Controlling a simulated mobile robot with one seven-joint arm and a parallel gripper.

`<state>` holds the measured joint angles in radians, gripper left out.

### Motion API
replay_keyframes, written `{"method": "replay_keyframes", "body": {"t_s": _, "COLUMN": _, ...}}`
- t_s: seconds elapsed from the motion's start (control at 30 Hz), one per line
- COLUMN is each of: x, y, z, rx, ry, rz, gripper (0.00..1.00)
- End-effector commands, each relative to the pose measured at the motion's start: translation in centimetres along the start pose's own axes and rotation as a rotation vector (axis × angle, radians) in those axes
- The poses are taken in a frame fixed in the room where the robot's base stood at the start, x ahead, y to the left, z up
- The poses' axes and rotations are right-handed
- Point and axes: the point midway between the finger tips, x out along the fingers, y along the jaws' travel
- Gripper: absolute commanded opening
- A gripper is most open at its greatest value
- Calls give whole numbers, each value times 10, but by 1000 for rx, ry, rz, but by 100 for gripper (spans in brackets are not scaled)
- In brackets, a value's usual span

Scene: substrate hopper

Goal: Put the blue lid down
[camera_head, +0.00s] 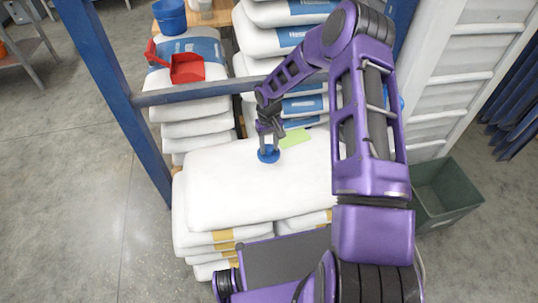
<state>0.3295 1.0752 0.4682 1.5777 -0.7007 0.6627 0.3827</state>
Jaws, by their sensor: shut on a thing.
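The blue lid (269,155) is a small round disc above or on the top white sack (235,190) of the front stack. My gripper (267,143) points down over it with its fingers shut on the lid. I cannot tell whether the lid touches the sack. The upper part of the gripper is partly covered by my purple arm.
A light green label (295,138) lies right of the lid. A blue metal bar (205,91) crosses behind the front stack, joined to a blue post (125,100). Behind are more sacks, a red scoop (187,68) and a blue bucket (170,17). A green bin (445,190) stands right.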

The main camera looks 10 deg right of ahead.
Motion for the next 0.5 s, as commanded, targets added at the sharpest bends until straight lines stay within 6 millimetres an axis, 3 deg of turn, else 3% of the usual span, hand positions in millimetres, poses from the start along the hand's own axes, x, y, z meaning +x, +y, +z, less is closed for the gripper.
{"method": "replay_keyframes", "body": {"t_s": 0.3, "x": 37, "y": 0, "z": 0, "rx": 0, "ry": -1, "rz": 0, "gripper": 0}}
{"method": "replay_keyframes", "body": {"t_s": 0.5, "x": 38, "y": 0, "z": 0, "rx": -1, "ry": 0, "rz": 0, "gripper": 0}}
